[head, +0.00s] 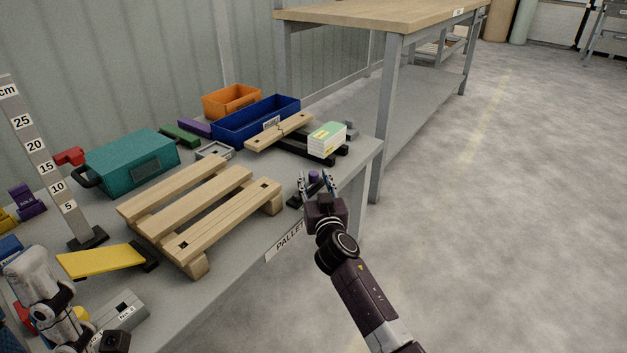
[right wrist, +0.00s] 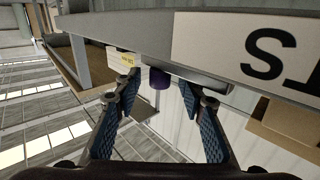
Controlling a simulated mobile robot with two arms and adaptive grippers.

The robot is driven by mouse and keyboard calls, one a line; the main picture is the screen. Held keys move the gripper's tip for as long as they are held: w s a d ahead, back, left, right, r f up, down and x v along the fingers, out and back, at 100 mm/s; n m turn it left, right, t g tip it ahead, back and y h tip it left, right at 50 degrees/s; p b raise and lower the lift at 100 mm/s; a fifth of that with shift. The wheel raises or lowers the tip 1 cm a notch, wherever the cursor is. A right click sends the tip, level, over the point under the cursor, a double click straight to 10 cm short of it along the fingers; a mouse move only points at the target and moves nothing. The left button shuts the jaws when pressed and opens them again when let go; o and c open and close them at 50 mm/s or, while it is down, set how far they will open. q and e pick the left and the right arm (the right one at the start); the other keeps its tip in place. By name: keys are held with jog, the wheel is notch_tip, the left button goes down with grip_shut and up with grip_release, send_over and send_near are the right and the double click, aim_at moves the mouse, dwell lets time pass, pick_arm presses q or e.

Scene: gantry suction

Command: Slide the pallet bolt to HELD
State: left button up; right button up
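A purple knob (head: 313,177) on a small dark fitting (head: 294,200) sits at the table's front edge, right of the wooden pallet (head: 200,211). I take it for the pallet bolt; no HELD marking on it is readable. My right gripper (head: 318,185) is open at the knob, with its fingers pointing toward it. In the right wrist view the purple knob (right wrist: 158,79) shows beyond and between the spread fingertips, under the table edge; contact is not visible.
A label plate reading PALLET (head: 285,243) is on the front edge. A jointed white and black arm (head: 40,285) stands at lower left. Behind are a teal case (head: 130,163), a blue bin (head: 255,120) and a white-green block (head: 327,141). The floor at right is clear.

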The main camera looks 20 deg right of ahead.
jog(key=shift+w+d, duration=0.1)
jog(key=shift+w, duration=0.85)
grip_shut()
